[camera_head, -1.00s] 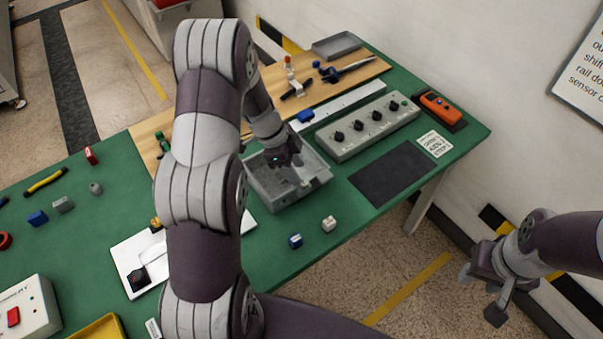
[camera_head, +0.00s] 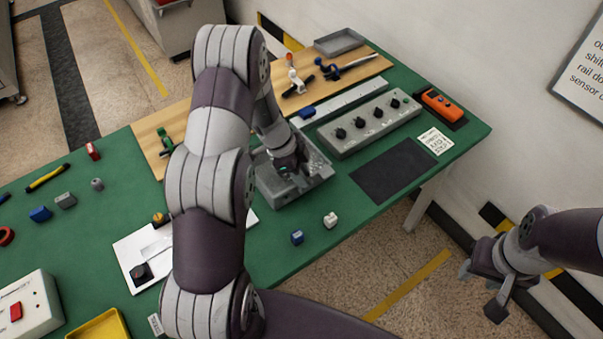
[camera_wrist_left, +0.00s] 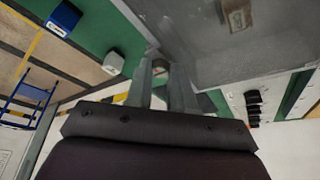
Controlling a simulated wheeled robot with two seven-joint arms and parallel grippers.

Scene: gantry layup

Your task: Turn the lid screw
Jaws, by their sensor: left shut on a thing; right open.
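The grey metal box (camera_head: 318,177) stands on the green table, left of the knob panel. My left gripper (camera_head: 291,171) reaches down over it; its arm covers the box's left side. In the left wrist view the two fingers (camera_wrist_left: 164,88) are close together at a corner of the grey box (camera_wrist_left: 215,66). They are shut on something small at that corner. The lid screw itself is hidden between the fingers, so I cannot make out its shape or turn. My right gripper (camera_head: 490,290) is open and empty, off the table at the right.
A grey panel with several black knobs (camera_head: 368,125) stands right of the box. A blue block (camera_head: 297,237) and a white block (camera_head: 330,220) lie before it. A dark mat (camera_head: 394,172) and orange device (camera_head: 440,104) are further right. The floor below the right gripper is clear.

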